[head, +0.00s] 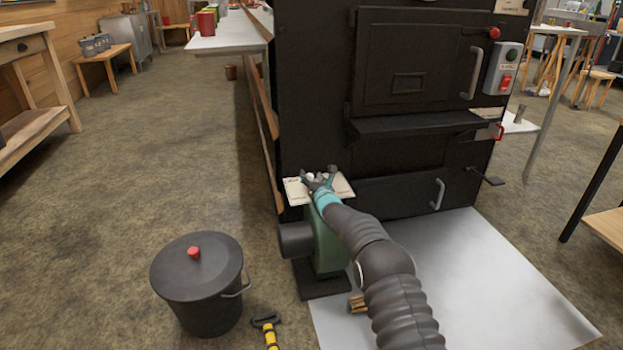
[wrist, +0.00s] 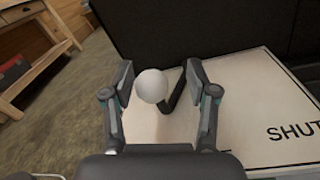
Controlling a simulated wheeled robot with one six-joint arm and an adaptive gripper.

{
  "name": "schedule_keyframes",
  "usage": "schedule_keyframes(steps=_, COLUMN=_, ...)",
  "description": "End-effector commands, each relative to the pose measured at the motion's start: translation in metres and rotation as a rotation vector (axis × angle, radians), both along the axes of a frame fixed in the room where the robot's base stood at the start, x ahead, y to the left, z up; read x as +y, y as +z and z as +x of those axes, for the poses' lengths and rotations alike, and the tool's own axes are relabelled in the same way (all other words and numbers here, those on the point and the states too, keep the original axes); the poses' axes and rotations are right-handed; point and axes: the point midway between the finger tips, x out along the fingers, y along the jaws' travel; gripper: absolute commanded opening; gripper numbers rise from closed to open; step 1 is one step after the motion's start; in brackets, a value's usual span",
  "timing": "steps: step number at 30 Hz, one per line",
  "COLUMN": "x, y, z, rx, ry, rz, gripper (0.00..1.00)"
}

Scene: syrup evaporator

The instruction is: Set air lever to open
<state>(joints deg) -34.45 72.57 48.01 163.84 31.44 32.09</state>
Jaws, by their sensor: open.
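The air lever has a white ball knob (wrist: 151,86) on a bent black arm (wrist: 174,101). Behind it is a pale label plate (wrist: 245,95) with "SHUT" printed at its right. In the head view the plate (head: 293,191) shows at the lower left of the black evaporator front. My gripper (wrist: 160,82) is open, with one finger on each side of the knob in the wrist view. The knob appears closer to the left finger; I cannot tell whether they touch. In the head view my gripper (head: 318,181) is over the plate and hides much of it.
A green blower-like unit (head: 327,245) stands below the plate. A black lidded bucket (head: 197,285) with a red knob stands at left, near a yellow-and-black handle (head: 268,330). The evaporator (head: 420,150) blocks the space ahead. A grey floor sheet (head: 470,300) lies at right.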

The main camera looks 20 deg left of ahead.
Motion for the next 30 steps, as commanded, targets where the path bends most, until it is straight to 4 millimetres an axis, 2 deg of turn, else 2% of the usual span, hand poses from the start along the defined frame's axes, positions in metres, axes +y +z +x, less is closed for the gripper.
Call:
schedule_keyframes(steps=5, x=0.001, y=0.010, z=0.000, rx=-0.002, ry=0.000, rz=0.002, gripper=0.58)
schedule_keyframes(steps=19, x=-0.001, y=0.085, z=0.002, rx=-0.002, ry=-0.002, rz=0.000, gripper=0.58)
schedule_keyframes(steps=24, x=-0.001, y=0.097, z=0.002, rx=0.000, ry=-0.002, rz=0.000, gripper=0.58)
schedule_keyframes(steps=30, x=-0.001, y=0.100, z=0.002, rx=0.000, ry=-0.002, rz=0.000, gripper=0.58)
